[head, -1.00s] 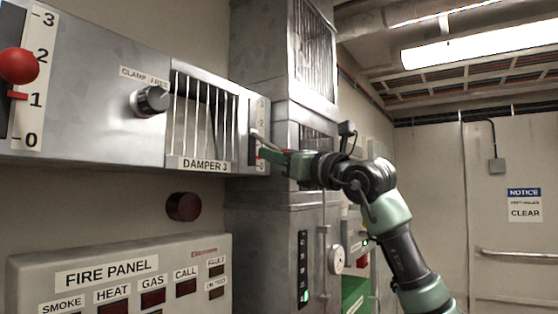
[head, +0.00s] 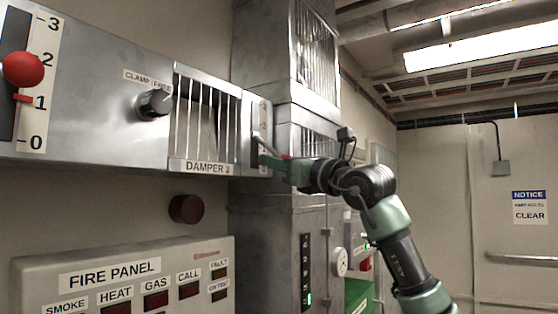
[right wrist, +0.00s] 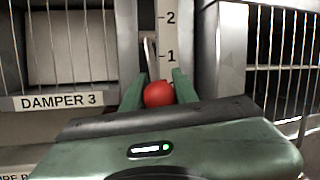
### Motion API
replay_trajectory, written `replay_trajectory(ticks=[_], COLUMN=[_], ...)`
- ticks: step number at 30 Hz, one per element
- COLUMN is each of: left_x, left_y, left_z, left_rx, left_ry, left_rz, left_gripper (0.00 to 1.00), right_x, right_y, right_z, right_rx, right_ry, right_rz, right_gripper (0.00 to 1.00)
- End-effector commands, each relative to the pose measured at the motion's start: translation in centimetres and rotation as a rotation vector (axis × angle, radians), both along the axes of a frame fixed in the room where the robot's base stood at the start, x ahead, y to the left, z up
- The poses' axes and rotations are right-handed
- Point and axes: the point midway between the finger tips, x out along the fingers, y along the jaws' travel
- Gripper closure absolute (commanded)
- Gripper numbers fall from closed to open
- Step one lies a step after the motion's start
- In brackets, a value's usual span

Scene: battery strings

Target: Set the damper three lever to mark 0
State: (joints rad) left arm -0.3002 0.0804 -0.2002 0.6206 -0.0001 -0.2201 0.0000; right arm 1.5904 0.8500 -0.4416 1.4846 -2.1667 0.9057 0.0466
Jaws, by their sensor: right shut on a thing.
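The damper three lever has a red ball knob (right wrist: 159,94), seen in the right wrist view between my two green fingers. My right gripper (right wrist: 160,92) is shut on this knob; it also shows in the head view (head: 284,170) at the right end of the panel. A scale (right wrist: 169,40) beside the slot shows marks 2 and 1. The knob is below mark 1, and the lower scale is hidden behind the knob and fingers. The DAMPER 3 label (head: 208,168) sits to the left of the slot. My left gripper is not in view.
A clamp/free dial (head: 153,103) is left of the damper grille, its pale mark seemingly toward FREE. Another red-knobbed lever (head: 23,69) is at far left, its red pointer near 1. A fire panel (head: 125,275) is below. A metal duct (head: 287,75) stands behind my gripper.

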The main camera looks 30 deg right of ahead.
Motion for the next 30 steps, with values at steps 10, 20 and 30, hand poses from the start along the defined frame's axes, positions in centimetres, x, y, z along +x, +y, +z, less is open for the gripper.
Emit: replay_trajectory(ticks=[10,20,30], left_x=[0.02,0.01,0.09], left_y=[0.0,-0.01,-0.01], left_z=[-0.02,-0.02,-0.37], left_rx=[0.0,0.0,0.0], left_ry=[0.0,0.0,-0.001], left_rz=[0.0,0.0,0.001], left_gripper=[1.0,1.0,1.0], right_x=[0.4,0.33,-0.26], right_y=[0.25,0.22,0.0], right_z=[-0.57,-0.47,-0.38], right_rx=[-0.003,-0.002,-0.002], right_ry=[0.014,0.012,0.003], right_rz=[0.003,0.002,0.0], right_gripper=[1.0,0.5,0.5])
